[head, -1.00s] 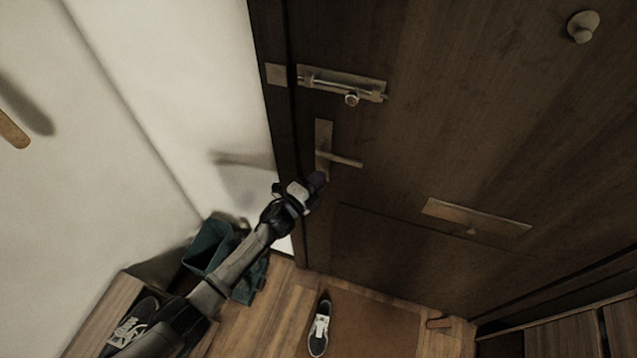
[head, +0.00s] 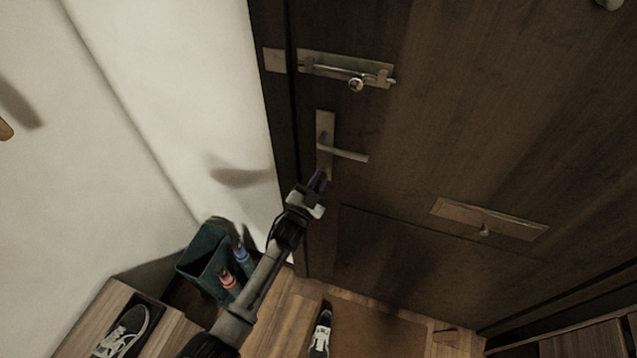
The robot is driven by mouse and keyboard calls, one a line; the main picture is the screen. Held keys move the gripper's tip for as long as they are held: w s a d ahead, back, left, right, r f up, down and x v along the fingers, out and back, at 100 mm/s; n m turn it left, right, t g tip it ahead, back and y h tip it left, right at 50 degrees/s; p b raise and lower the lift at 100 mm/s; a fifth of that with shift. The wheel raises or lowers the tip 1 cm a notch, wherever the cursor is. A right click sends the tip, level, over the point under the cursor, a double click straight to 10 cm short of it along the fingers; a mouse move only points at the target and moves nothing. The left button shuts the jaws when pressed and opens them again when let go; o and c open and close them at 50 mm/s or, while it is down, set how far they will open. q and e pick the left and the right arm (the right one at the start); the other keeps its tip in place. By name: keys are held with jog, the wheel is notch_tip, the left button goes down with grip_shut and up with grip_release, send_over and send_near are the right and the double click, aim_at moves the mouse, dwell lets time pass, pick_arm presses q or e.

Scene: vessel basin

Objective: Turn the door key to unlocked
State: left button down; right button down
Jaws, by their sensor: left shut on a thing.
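The dark wooden door (head: 430,130) is closed and carries a metal lever handle (head: 345,153) on a tall plate (head: 325,128). My left gripper (head: 318,181) is at the lower end of that plate, below the lever. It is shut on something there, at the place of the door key. The key itself is hidden by the gripper's fingers, so its angle cannot be told. My right gripper is not in view.
A slide bolt (head: 345,69) sits above the handle, and a letter flap (head: 489,219) is lower right. A teal bin (head: 203,262) stands by the white wall. Shoes lie on the bench (head: 124,331) and floor (head: 321,334).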

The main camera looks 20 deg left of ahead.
pick_arm(q)
jog(key=n+y, duration=0.1)
jog(key=n, duration=0.2)
jog(key=n+y, duration=0.2)
jog(key=n, duration=0.2)
jog(key=shift+t, duration=0.3)
jog(key=shift+r+n+y+b, duration=0.1)
jog(key=shift+n+y+b, duration=0.2)
jog(key=shift+n+y, duration=0.3)
jog(key=c, duration=1.6)
grip_release()
jog(key=o, duration=0.4)
jog(key=shift+w, duration=0.15)
jog(key=shift+s, duration=0.2)
jog(key=shift+s+f, duration=0.25)
jog(key=shift+s, duration=0.05)
jog(key=v, duration=1.2)
jog(key=shift+s, duration=0.4)
